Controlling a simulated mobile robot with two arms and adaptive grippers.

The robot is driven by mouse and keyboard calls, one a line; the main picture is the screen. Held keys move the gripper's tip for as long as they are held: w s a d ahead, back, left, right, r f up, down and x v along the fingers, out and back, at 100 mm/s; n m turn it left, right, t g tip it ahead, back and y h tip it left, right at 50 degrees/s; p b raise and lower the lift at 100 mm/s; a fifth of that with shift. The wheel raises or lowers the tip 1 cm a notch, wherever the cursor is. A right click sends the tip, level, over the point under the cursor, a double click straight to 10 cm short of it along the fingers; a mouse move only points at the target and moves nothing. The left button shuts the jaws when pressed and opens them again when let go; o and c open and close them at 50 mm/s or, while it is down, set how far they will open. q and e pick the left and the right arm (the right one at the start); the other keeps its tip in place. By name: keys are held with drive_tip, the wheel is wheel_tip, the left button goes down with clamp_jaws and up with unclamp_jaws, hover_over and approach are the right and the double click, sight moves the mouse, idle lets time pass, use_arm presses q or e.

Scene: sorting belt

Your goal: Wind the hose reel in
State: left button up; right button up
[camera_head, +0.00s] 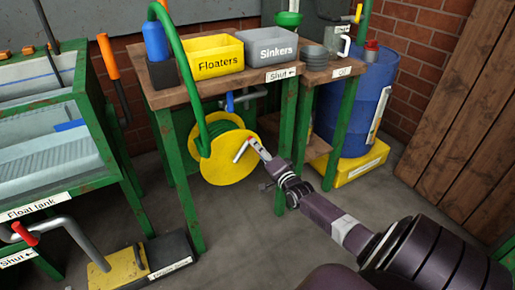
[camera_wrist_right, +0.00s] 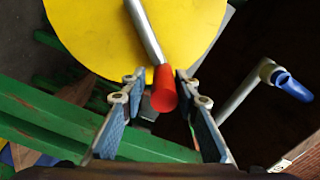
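The hose reel has a yellow disc (camera_head: 228,165) and a green hose (camera_head: 190,70) that runs up over the workbench. It hangs under the bench. A small grey crank with a red knob sits on the disc's face. My right gripper (camera_head: 254,148) is at this crank. In the right wrist view the yellow disc (camera_wrist_right: 165,30) fills the top, and the grey crank arm (camera_wrist_right: 145,30) ends in the red knob (camera_wrist_right: 163,90). The open fingers of my right gripper (camera_wrist_right: 160,92) stand on both sides of the knob, with a visible gap on the left. My left gripper is not in view.
The green-legged bench (camera_head: 178,97) carries yellow and grey bins. A bench leg (camera_head: 287,150) stands close right of the reel. A blue-ended lever (camera_wrist_right: 290,85) is right of the gripper. A blue barrel (camera_head: 365,105) stands behind right. The front floor is largely free.

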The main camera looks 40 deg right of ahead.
drive_tip(key=shift+o, duration=0.5)
drive_tip(key=shift+r, duration=0.1)
drive_tip(key=v, duration=1.2)
drive_tip(key=shift+a, duration=0.1)
idle(0.4)
